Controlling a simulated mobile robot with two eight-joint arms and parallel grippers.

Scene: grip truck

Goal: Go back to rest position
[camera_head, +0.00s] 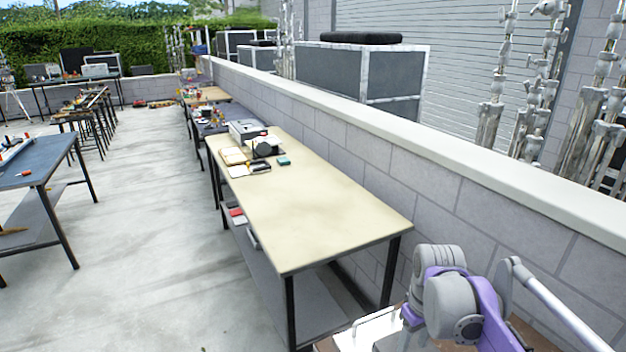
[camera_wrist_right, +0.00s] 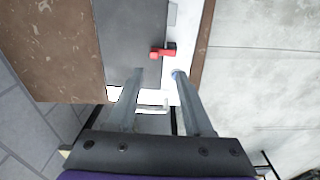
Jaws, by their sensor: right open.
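My right arm shows at the lower right of the head view as grey and purple links beside the block wall; its gripper is outside that view. In the right wrist view my right gripper (camera_wrist_right: 156,74) is open, its two grey fingers apart with nothing held between them. Beyond the fingers is a dark grey and white surface with a small red object (camera_wrist_right: 162,52) on it, and a brown speckled panel (camera_wrist_right: 60,45) to the left. My left gripper is in neither view.
A long cream table (camera_head: 310,205) stands ahead along the block wall (camera_head: 440,190), with a grey device (camera_head: 247,130) at its far end. A blue-topped table (camera_head: 40,165) is at the left. The concrete floor (camera_head: 150,220) between them is clear.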

